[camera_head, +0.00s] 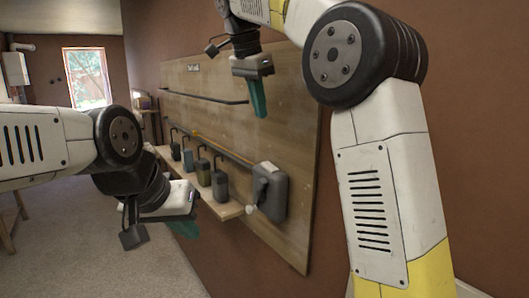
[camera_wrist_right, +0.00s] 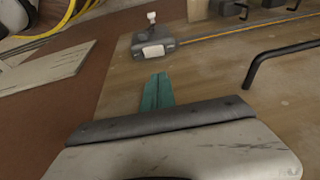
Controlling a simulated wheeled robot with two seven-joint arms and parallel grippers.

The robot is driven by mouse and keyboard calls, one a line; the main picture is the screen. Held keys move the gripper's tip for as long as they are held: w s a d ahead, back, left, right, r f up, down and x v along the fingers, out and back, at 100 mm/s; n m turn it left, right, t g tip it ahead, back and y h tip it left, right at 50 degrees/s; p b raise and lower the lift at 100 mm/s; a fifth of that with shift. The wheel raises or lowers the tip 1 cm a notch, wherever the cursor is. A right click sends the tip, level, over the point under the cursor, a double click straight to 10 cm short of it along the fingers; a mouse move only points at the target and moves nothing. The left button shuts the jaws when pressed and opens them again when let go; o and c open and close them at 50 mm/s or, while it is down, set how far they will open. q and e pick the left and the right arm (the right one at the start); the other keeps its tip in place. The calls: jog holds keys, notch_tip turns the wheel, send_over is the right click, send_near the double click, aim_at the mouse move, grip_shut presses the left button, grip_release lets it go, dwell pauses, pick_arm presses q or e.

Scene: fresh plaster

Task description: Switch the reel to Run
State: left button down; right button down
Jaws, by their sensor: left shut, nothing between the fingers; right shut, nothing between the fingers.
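A grey box (camera_head: 275,190) with a darker lever and a small white knob (camera_head: 250,209) is fixed at the near lower end of the wooden board. In the right wrist view the grey box (camera_wrist_right: 155,42) shows a white patch and the white knob (camera_wrist_right: 151,17). No Run marking is readable. A coil with yellow hose or cable (camera_wrist_right: 62,18), perhaps the reel, is partly in view there. My right gripper (camera_head: 259,100) is shut and empty, above the box and apart from it. My left gripper (camera_head: 185,229) is shut and empty, left of the box and low.
The wooden board (camera_head: 290,125) carries a dark rail (camera_head: 205,97). A yellow cable (camera_wrist_right: 235,30) runs along it from the box. Several small grey containers (camera_head: 220,185) hang above a narrow shelf (camera_head: 226,211). A pale panel (camera_wrist_right: 45,68) lies near the coil. Open floor (camera_head: 75,265) is left.

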aim_at(266, 162)
jog(key=x, duration=0.8)
jog(key=a+x, duration=0.1)
jog(key=x, duration=0.3)
jog(key=shift+s+f, duration=0.1)
jog(key=shift+f, duration=0.5)
jog(key=shift+w+a+f+g+h, duration=0.2)
jog(key=shift+w+f+g+h, duration=0.1)
jog(key=shift+f, duration=0.05)
jog(key=shift+s+d+r, duration=0.3)
jog(key=shift+s+d, duration=0.2)
jog(key=shift+s, duration=0.2)
